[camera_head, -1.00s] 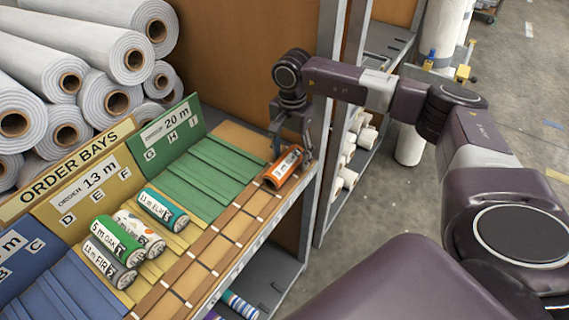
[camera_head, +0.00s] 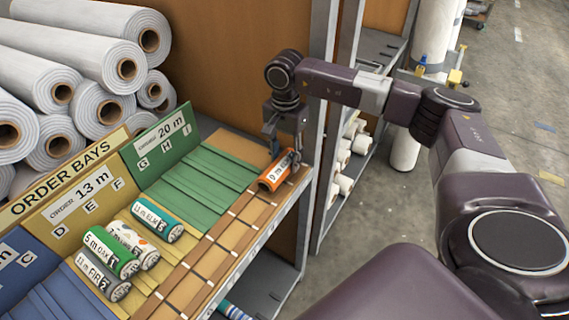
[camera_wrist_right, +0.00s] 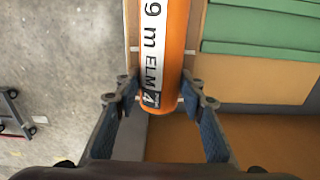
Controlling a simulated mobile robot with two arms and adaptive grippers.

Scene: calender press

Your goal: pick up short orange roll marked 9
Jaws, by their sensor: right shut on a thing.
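The short orange roll (camera_head: 275,172) has a white label that reads "9 m ELM" with a small dark 4; it also shows in the right wrist view (camera_wrist_right: 172,40). It lies at the far end of the brown slotted ledge. My right gripper (camera_head: 283,153) comes down on its far end from above. In the right wrist view the two fingers (camera_wrist_right: 163,92) are on either side of the roll's end, shut on it. I cannot tell whether the roll is clear of the ledge. My left gripper is not in view.
Green, white, teal and grey rolls sit in the yellow order bay (camera_head: 90,207). The green bay (camera_head: 187,180) is empty. Large white rolls (camera_head: 75,60) are stacked behind. An upright post (camera_head: 318,100) and shelf with small white rolls stand right of the gripper.

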